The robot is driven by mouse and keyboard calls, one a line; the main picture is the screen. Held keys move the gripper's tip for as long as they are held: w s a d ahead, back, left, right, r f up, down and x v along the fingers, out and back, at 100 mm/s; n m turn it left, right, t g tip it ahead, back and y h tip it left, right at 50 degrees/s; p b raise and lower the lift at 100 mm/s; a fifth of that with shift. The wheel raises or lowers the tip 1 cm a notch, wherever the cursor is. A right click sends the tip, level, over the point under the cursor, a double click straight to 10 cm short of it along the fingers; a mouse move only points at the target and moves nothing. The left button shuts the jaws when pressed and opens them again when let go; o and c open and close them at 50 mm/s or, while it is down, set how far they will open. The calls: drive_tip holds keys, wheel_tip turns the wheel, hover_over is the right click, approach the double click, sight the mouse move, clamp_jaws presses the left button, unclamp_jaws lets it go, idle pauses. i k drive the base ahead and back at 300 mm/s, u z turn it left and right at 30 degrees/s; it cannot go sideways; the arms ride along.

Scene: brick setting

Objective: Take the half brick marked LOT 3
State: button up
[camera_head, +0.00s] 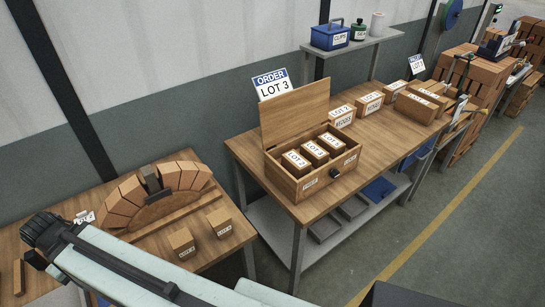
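A wooden box (300,185) with its hinged lid (296,112) standing open sits at the near left of the middle workbench. Three dark bricks with white labels stand in a row inside it: a left one (294,166) that seems to read LOT 2, a middle one (316,155) and a right one (333,145). The last two labels are too small to read surely. A sign (272,86) behind the lid reads ORDER LOT 3. Two small labelled bricks, one (181,244) and another (221,224), sit on the left table; their lot numbers are unclear.
A brick arch (160,193) stands on the left table (215,255). More labelled blocks (369,103) line the workbench (352,186) to the right. A shelf behind holds a blue box (330,36). A gap separates the tables. My arm crosses the lower left.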

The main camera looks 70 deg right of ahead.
sight(312, 152)
drive_tip(key=u, duration=0.3)
drive_tip(key=k, duration=1.8)
drive_tip(key=z, duration=0.8)
drive_tip(key=i, duration=1.5)
drive_tip(key=u, duration=0.05)
